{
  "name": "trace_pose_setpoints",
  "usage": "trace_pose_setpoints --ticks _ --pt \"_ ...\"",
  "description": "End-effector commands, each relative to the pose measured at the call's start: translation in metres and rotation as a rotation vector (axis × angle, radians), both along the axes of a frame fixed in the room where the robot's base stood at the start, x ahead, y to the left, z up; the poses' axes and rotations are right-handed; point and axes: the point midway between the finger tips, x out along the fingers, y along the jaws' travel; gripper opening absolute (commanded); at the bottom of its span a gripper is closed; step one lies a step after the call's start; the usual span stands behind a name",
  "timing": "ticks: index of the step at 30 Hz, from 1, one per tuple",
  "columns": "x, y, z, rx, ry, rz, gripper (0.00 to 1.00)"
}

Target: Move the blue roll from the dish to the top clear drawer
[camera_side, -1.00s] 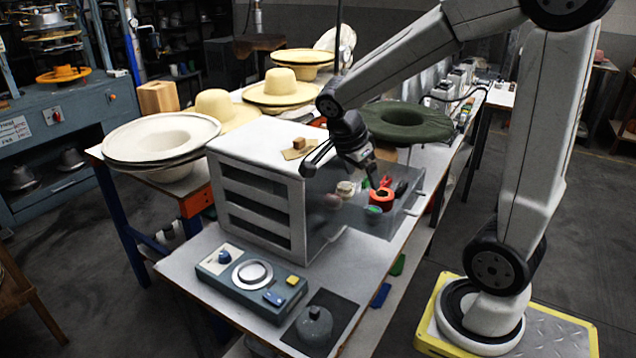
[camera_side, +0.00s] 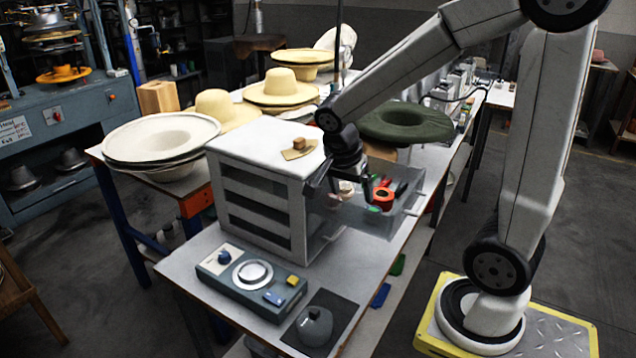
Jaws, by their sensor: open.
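The clear drawer (camera_side: 385,222) stands pulled out from the right side of the white cabinet (camera_side: 262,150). Inside it are a red-orange roll (camera_side: 383,199), a pale roll (camera_side: 346,188) and small green and dark pieces. My gripper (camera_side: 350,192) is open and points down at the cabinet end of the drawer, close to the pale roll. Whether it touches anything there I cannot tell. A round pale dish (camera_side: 252,272) sits on the blue-grey control box in front of the cabinet. I cannot make out a blue roll.
The control box (camera_side: 222,274) has a blue knob and yellow and blue buttons. A grey rounded object (camera_side: 314,325) stands on a dark mat at the table's front. A green hat (camera_side: 405,122) is behind the drawer.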

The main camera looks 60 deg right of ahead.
Motion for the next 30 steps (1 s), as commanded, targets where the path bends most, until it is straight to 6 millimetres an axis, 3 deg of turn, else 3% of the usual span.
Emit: trace_pose_setpoints --ticks 15,30 --pt "0.004 0.061 -0.045 0.15 0.015 0.81 0.94" --pt "-0.002 0.102 -0.072 0.116 -0.01 1.483 0.94"
